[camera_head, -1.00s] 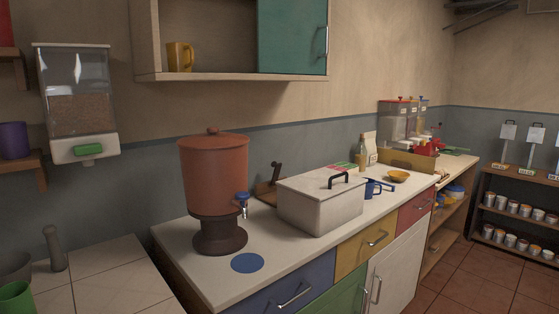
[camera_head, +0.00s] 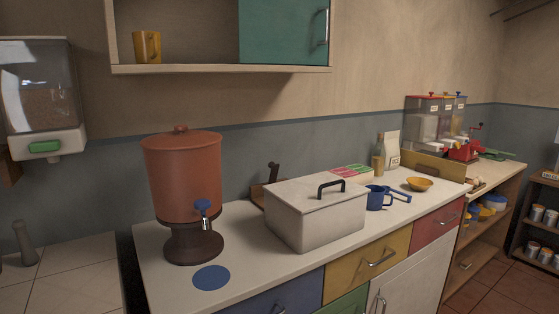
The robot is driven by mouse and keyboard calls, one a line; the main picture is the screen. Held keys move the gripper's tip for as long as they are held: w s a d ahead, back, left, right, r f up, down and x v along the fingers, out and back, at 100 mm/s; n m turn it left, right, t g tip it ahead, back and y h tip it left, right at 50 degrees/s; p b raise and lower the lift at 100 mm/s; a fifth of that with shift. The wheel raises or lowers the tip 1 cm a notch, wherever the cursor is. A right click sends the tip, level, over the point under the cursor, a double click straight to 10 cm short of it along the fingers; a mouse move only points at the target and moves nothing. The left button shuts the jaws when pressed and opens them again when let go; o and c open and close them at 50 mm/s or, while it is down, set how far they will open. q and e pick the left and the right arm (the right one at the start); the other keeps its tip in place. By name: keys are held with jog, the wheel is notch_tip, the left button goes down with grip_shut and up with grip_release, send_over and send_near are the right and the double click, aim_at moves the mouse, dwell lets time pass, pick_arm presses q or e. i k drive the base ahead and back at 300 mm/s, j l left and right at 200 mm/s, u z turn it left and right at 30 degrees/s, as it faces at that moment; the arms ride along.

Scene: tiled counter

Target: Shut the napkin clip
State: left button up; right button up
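I cannot make out a napkin clip in this view. A wooden piece with a dark upright lever (camera_head: 273,173) stands at the back of the counter, partly hidden behind the white lidded box (camera_head: 315,215); I cannot tell what it is. Neither of my grippers is in view.
A cabinet with a teal door (camera_head: 282,32) hangs above. The counter's front right is fairly clear.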

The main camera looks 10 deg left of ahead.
aim_at(275, 168)
jog(key=i+l, duration=0.15)
jog(key=l, duration=0.2)
jog(key=i+l+u, duration=0.1)
jog(key=l, duration=0.3)
jog(key=i+l, duration=0.2)
jog(key=l, duration=0.15)
jog(key=i+l+u, duration=0.1)
jog(key=l, duration=0.25)
jog(key=i+l, duration=0.2)
jog(key=l, duration=0.2)
jog(key=i+l+u, duration=0.1)
jog(key=l, duration=0.3)
jog(key=i+l, duration=0.1)
jog(key=l, duration=0.3)
jog(key=i+u, duration=0.05)
